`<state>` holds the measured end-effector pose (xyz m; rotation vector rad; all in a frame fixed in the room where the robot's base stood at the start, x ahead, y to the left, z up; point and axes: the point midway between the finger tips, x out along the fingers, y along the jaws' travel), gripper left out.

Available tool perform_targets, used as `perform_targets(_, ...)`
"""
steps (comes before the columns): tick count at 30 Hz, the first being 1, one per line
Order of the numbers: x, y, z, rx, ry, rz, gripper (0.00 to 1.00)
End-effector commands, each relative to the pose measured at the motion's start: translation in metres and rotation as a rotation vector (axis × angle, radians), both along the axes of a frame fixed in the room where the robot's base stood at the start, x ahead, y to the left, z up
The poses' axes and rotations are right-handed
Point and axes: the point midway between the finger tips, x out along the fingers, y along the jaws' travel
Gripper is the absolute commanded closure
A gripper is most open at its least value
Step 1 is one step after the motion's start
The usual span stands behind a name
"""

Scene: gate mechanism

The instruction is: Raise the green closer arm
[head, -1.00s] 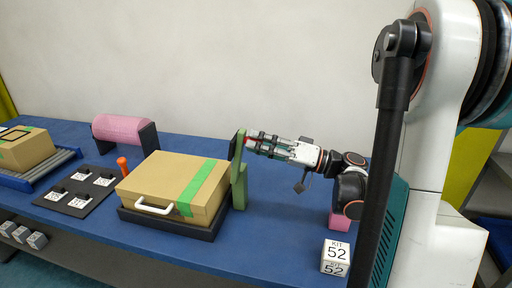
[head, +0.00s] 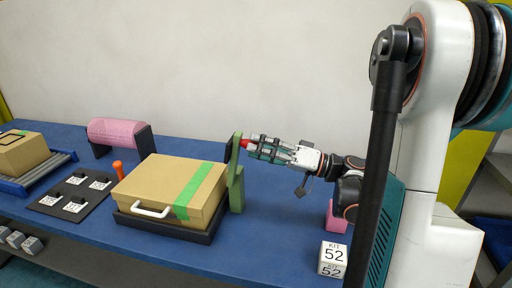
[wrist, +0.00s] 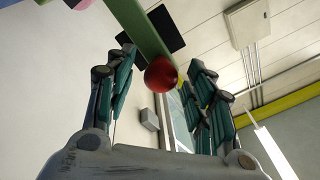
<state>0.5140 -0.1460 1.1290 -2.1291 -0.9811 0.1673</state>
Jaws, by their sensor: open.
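The green closer arm (head: 236,152) stands nearly upright on a green post (head: 237,190) at the right side of the tan case. A red knob (head: 244,143) sits near its top, on the side facing my gripper. My gripper (head: 252,146) reaches in from the right, roughly level, with its fingertips close to the knob. In the wrist view the green arm (wrist: 137,27) slants down from the top, and the red knob (wrist: 161,75) lies between the two spread fingers. The fingers are open, with a visible gap on each side of the knob. Contact is not visible.
The tan case (head: 172,180) with green tape sits in a dark tray (head: 165,227). A dark plate (head: 228,151) is behind the closer arm. A pink block (head: 334,214) and a KIT 52 cube (head: 333,256) are at the right.

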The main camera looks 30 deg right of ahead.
Motion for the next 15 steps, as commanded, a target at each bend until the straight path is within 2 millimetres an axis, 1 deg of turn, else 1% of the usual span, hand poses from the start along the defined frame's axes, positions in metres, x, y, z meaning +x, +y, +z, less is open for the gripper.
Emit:
perform_targets(9, -0.043, -0.045, -0.012, -0.001, -0.001, -0.006, 0.51)
perform_targets(15, -0.065, -0.066, -0.018, -0.001, 0.000, -0.004, 0.51)
